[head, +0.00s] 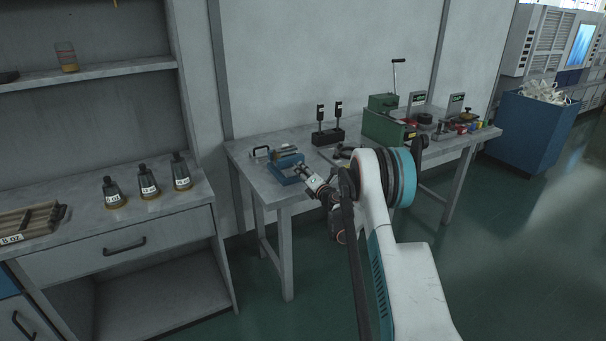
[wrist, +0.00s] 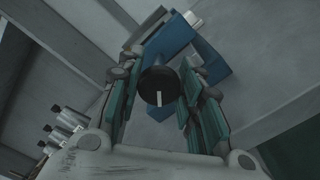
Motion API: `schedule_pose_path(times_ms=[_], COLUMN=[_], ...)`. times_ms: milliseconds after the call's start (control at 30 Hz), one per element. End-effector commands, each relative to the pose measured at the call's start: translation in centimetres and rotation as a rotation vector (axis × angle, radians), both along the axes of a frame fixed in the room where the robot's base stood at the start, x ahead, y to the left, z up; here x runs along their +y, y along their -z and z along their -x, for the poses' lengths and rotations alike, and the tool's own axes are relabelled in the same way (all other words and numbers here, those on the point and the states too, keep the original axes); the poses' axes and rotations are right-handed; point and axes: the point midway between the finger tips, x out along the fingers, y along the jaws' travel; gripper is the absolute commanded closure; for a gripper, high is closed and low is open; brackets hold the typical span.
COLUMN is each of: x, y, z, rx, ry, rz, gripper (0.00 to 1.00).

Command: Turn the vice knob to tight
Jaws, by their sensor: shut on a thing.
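The blue vice (head: 284,170) stands on the grey workbench near its left front corner in the head view; its blue body also shows in the wrist view (wrist: 205,62). The vice knob (wrist: 160,85) is a round black knob with a white mark pointing toward the bottom of the wrist picture. My gripper (wrist: 158,92) has a finger on each side of the knob and is shut on it. In the head view my gripper (head: 308,176) reaches the front of the vice, and the knob is hidden there.
A black stand with two uprights (head: 328,136) and a green machine (head: 384,122) stand farther along the workbench (head: 245,154). Several labelled bottles (head: 148,186) stand on the left cabinet. A blue bin (head: 540,130) is at the right. The floor before the workbench is clear.

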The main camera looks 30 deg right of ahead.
Motion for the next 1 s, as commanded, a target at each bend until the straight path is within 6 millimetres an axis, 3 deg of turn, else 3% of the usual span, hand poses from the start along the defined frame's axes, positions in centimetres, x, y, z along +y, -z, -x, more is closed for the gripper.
schedule_pose_path(times_ms=[100,133,200,667,1000], x=[0.0,0.0,0.0,-0.1,-0.3], y=[0.1,0.1,0.1,0.0,0.0], z=[0.1,0.1,0.1,0.8,7.2], rx=[0.0,0.0,0.0,0.0,0.0], ry=[-0.001,-0.001,-0.001,0.0,0.001], rz=[0.002,0.002,0.002,0.001,0.001], gripper=[0.9,0.62,0.46,0.46,0.46])
